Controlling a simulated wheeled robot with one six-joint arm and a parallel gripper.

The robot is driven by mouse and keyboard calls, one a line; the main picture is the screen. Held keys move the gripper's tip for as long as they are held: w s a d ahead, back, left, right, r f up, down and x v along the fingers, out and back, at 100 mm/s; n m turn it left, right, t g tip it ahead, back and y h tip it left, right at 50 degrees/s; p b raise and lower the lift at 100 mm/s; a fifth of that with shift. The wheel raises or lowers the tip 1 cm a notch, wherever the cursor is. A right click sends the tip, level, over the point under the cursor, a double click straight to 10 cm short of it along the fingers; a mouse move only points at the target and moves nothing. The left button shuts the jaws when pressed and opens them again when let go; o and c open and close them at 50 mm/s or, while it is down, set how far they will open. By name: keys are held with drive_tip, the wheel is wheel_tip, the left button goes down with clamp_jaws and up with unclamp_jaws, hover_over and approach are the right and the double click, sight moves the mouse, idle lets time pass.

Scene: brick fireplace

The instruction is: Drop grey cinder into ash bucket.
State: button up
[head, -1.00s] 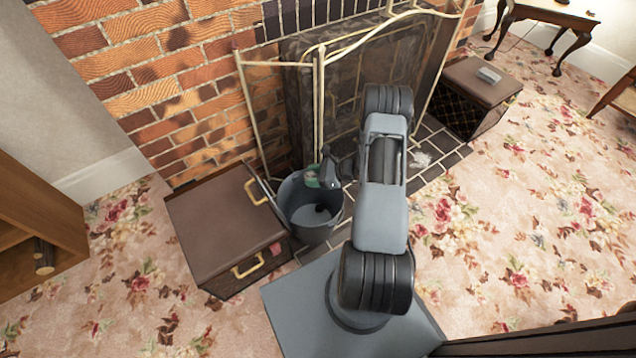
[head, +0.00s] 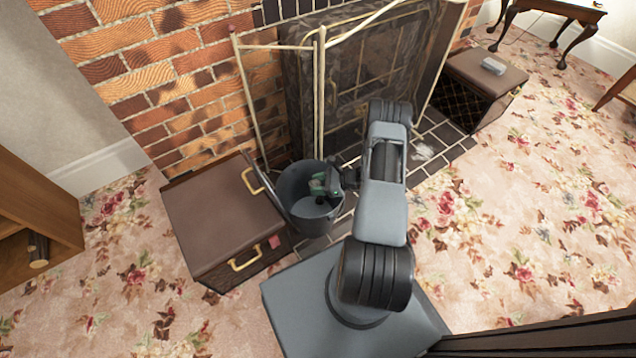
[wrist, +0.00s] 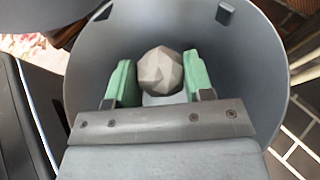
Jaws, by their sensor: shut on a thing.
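The grey cinder (wrist: 161,71) is a faceted lump between the two green finger pads of my gripper (wrist: 160,80) in the wrist view. My gripper is shut on it. The grey ash bucket (head: 292,191) stands on the dark hearth tiles, and its inner wall (wrist: 245,70) surrounds the gripper in the wrist view. In the head view my gripper (head: 318,185) is over the bucket's opening, at about its mouth. The cinder is hard to make out in the head view. A dark spot shows inside the bucket, and I cannot tell what it is.
A brown box with brass handles (head: 222,218) stands close to the left of the bucket. A brass-framed fire screen (head: 322,100) stands behind it. Another box (head: 482,82) with a small grey block (head: 493,65) on top is at the right. Open carpet lies right.

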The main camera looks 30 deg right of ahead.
drive_tip(key=o, duration=1)
drive_tip(key=p+v, duration=0.3)
drive_tip(key=v, duration=1)
drive_tip(key=shift+s+d+r+p, duration=0.1)
drive_tip(key=shift+d+r+p, duration=0.05)
drive_tip(key=shift+d+p, duration=0.2)
